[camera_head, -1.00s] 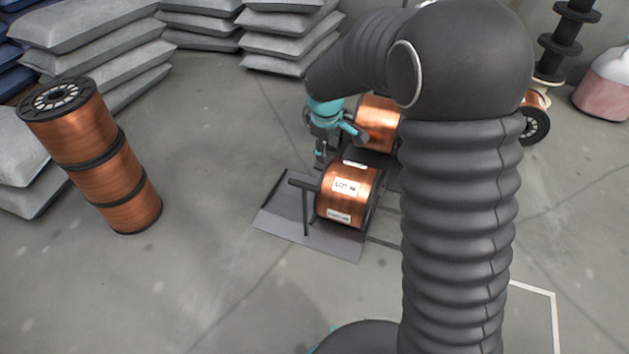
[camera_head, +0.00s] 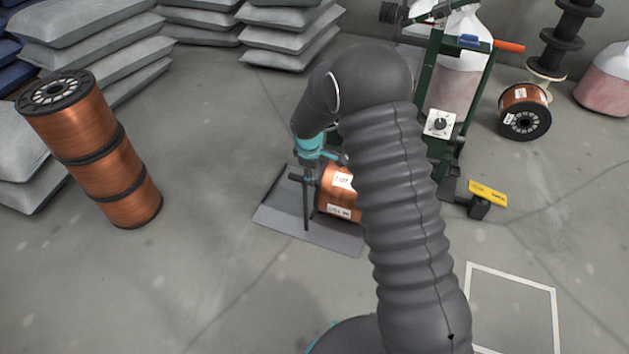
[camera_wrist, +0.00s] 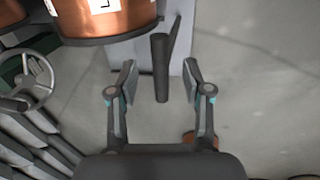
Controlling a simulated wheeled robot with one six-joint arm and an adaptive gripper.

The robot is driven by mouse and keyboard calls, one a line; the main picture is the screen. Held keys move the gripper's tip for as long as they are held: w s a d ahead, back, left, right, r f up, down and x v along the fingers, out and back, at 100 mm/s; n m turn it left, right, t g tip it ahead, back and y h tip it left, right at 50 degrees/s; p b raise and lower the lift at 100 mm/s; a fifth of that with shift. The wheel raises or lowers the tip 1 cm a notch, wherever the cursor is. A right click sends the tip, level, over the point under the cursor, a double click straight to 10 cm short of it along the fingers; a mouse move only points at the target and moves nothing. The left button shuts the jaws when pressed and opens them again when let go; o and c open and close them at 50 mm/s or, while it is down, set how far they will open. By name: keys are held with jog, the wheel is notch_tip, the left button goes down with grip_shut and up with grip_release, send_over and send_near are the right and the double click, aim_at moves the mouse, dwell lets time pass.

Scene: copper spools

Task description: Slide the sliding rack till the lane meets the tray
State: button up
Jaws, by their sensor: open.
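A dark bar handle (camera_head: 305,205) with a short crosspiece stands at the near-left end of the rack, over a flat grey plate (camera_head: 275,225). A labelled copper spool (camera_head: 336,192) lies on its side just right of the handle, partly hidden by my arm. My gripper (camera_head: 312,166) is at the top of the handle. In the wrist view my gripper (camera_wrist: 160,78) is open, with the dark bar (camera_wrist: 160,65) between its fingers and gaps on both sides. Most of the rack and its lane is hidden behind my arm, so I cannot tell how lane and tray line up.
A tall stack of copper spools (camera_head: 100,150) stands at left, before grey sacks (camera_head: 100,50). A green-framed stand (camera_head: 430,90) with a dial is behind my arm, near a yellow pedal-like part (camera_head: 487,192). Another spool (camera_head: 525,110) lies at right. Floor at left front is clear.

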aim_at(318, 182)
jog(key=shift+w+d+f, duration=0.1)
jog(key=shift+w+f, duration=0.15)
jog(key=shift+f, duration=0.95)
jog(key=shift+w+d+f, duration=0.1)
jog(key=shift+w+f, duration=0.1)
jog(key=shift+f, duration=1)
grip_shut()
